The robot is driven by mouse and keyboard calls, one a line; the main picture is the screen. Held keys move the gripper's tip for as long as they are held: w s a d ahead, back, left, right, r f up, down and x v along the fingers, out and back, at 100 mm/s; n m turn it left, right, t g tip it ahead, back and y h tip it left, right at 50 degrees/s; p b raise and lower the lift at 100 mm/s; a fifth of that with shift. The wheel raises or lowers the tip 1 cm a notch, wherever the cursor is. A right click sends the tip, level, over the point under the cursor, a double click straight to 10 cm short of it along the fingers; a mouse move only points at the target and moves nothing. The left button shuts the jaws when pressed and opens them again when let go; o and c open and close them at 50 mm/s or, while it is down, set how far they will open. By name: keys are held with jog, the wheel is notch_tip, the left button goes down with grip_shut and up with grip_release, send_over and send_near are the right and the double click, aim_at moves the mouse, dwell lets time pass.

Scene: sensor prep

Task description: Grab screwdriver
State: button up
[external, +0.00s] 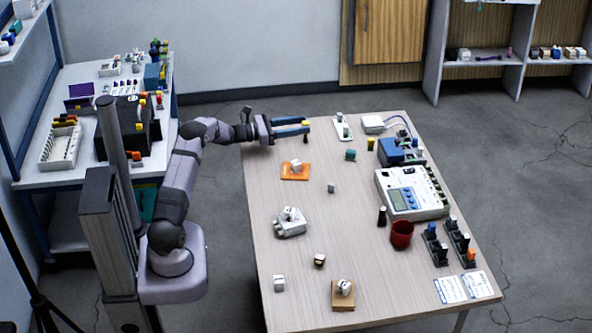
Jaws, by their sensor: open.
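My gripper (302,127) has blue fingers and reaches out level over the far left part of the wooden table (260,190). Its fingers are open. A small upright thing with a yellow top and a dark lower part (306,139) is at the fingertips. It may be the screwdriver, but it is too small to be sure. I cannot tell whether the fingers touch it. Another small yellow-topped thing (371,144) stands farther right, beside a blue box.
A white board (343,129) and a green block (350,155) are right of my gripper. An orange tray (294,176) lies in front of it. A white meter (412,193), a red cup (402,235) and dark racks (435,246) stand at the right.

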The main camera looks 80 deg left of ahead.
jog(key=shift+w, duration=0.35)
grip_shut()
jog(key=shift+r, duration=0.1)
